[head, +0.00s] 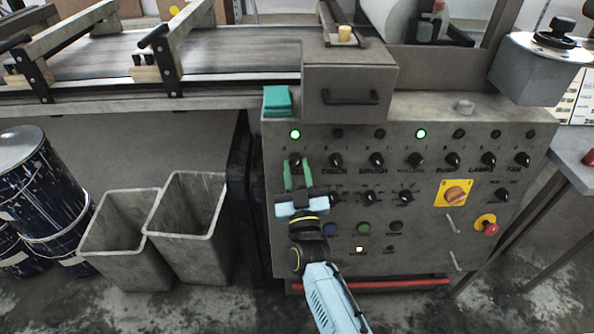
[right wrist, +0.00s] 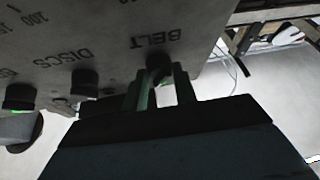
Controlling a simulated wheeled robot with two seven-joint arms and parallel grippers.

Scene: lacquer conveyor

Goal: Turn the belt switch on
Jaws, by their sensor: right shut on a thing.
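The belt switch (right wrist: 158,64) is a black rotary knob under the printed word BELT in the right wrist view. In the head view it is the leftmost knob (head: 296,159) of the upper row on the grey control panel (head: 420,275), mostly behind my fingers. My right gripper (head: 296,172) reaches up to it from below. Its green fingers (right wrist: 160,88) are shut on the knob, one on each side. The lamp (head: 295,134) above this knob is lit green. The knob's exact angle is hard to tell. My left gripper is not in view.
More black knobs, such as the discs knob (head: 335,160), stand close to the right. A yellow-backed orange switch (head: 456,194) and a red stop button (head: 490,229) sit further right. Two grey bins (head: 190,238) and dark drums (head: 45,215) stand left. The conveyor (head: 240,52) runs behind.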

